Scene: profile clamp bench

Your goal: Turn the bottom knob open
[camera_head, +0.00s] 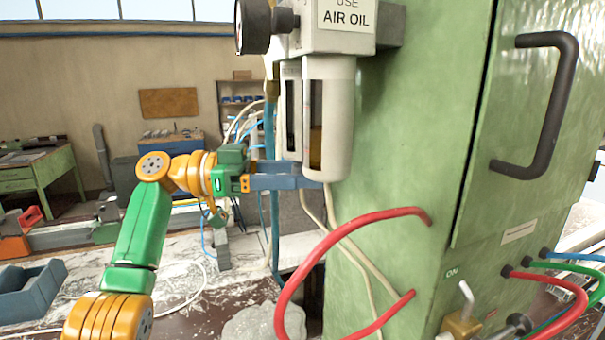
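The air filter unit has two pale bowls (328,115) on the side of the green cabinet, under a block labelled "AIR OIL". No bottom knob can be made out clearly; the underside of the bowls is partly hidden by my gripper. My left gripper (310,178) reaches in from the left, its grey-blue fingers level at the lower end of the bowls. My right gripper is not in view.
A red hose (290,285) loops out in front of the green cabinet (405,150). The cabinet has a black handle (560,105). A brass valve (462,325) sits below an "ON" label at lower right, near several coloured hoses. A blue bin (30,290) stands at lower left.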

